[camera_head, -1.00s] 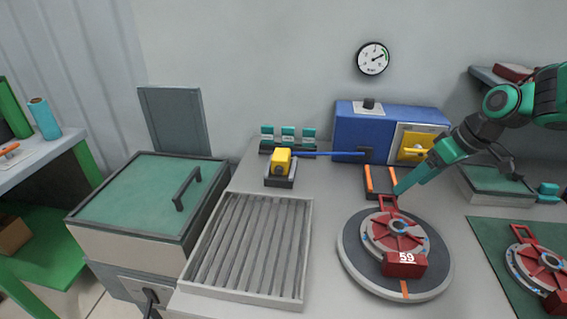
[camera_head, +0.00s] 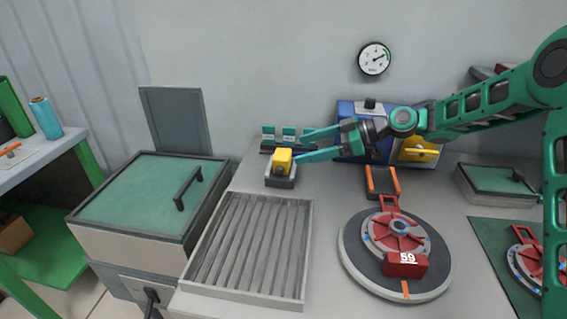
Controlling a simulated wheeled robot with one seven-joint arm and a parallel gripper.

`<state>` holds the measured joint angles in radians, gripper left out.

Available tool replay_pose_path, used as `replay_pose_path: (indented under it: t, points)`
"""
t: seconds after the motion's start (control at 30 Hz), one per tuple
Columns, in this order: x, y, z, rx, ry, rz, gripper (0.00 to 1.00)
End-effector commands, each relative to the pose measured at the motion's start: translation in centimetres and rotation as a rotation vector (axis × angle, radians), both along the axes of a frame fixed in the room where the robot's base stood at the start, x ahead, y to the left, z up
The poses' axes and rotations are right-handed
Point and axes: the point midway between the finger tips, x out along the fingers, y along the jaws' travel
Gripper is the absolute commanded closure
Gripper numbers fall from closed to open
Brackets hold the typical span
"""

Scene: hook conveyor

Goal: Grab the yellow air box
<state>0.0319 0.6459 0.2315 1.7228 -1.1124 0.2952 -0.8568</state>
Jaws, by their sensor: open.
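The yellow air box (camera_head: 282,160) is a small yellow block seated in a grey holder (camera_head: 281,182) on the table, left of centre. My gripper (camera_head: 298,146) is open, its two green fingers pointing left toward the air box. The fingertips are close to its right side, one higher and one lower in the picture. Nothing shows between the fingers. The blue rod that runs from the box's right side is now mostly hidden behind my fingers.
A slatted grey tray (camera_head: 309,250) lies in front of the air box. A round turntable (camera_head: 350,262) carries a red wheel marked 59. A blue machine (camera_head: 349,112) stands behind my gripper. Small green-topped blocks (camera_head: 289,133) stand behind the box. A green-lidded bin (camera_head: 140,185) is at left.

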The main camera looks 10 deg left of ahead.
Motion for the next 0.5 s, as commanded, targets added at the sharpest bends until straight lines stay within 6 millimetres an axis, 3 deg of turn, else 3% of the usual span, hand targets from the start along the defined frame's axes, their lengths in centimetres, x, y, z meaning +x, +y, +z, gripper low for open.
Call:
replay_pose_path:
  t: [0.13, 0.5]
  points:
    - [-0.2, 2.1, -0.9, 0.000, 0.002, 0.001, 0.22]
    - [0.0, 4.9, -2.2, -0.002, 0.002, 0.000, 0.22]
